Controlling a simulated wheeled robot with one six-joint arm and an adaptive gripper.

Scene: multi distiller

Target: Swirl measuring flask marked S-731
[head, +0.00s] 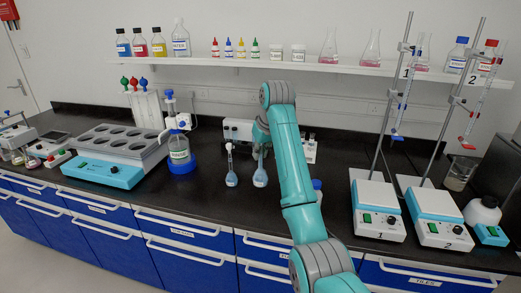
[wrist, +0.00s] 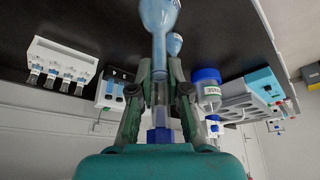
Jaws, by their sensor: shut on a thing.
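Two measuring flasks with blue liquid are near the middle of the bench. The right flask (head: 260,178) is in my gripper, which my arm mostly hides in the head view. In the wrist view, my gripper (wrist: 159,75) is shut around the neck of this flask (wrist: 158,12), with its blue stopper at the bottom of the picture. The other flask (head: 231,178) stands to its left, apart; it also shows behind the held one in the wrist view (wrist: 174,45). I cannot read a mark S-731 on either. I cannot tell whether the held flask touches the bench.
A blue-capped wash bottle (head: 180,152) and a multi-well heating bath (head: 112,160) stand to the left. Two stirrer plates (head: 377,206) (head: 434,215) with burette stands are to the right. A shelf (head: 215,61) with bottles runs above. The bench front before the flasks is clear.

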